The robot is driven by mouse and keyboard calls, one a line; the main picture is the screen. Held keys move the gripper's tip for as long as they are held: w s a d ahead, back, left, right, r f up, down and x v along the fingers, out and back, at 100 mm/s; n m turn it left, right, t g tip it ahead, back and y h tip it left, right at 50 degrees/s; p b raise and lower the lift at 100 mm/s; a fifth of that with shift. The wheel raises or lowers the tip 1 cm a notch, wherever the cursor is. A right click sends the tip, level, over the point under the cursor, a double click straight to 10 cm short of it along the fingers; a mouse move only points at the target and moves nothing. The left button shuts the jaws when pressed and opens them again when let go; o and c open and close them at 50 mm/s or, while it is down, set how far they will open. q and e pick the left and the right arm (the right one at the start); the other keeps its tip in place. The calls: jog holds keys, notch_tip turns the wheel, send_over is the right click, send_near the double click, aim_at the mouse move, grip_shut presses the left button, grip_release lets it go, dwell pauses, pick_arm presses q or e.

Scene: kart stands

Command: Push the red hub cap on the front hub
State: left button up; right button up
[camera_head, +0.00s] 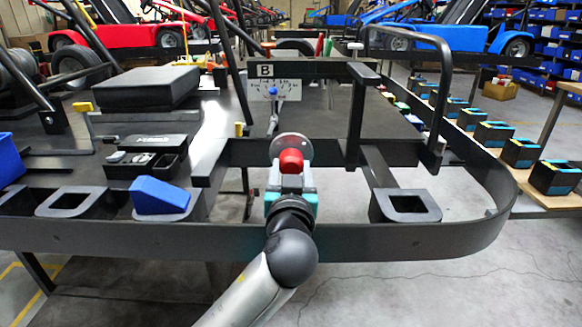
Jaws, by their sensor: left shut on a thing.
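The red hub cap (290,161) is a small rounded red piece near the middle of the head view. My left gripper (291,178) comes up from below, with teal sides, and is shut on the red cap. Directly behind the cap in this view is a round grey disc, the front hub (304,142), partly hidden by the cap. I cannot tell whether the cap touches the hub or is a little apart from it. My right gripper does not show.
The black kart frame (360,241) curves across the front. A blue wedge block (160,195) and a black tray (117,171) are on the left. A "B" sign (310,70) stands behind the hub. Several bins (520,153) line the right-hand table.

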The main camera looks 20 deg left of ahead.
pick_arm(q)
jog(key=shift+v, duration=0.85)
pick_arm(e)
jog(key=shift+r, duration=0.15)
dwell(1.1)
pick_arm(q)
jog(key=shift+x, duration=1.25)
jog(key=o, duration=1.4)
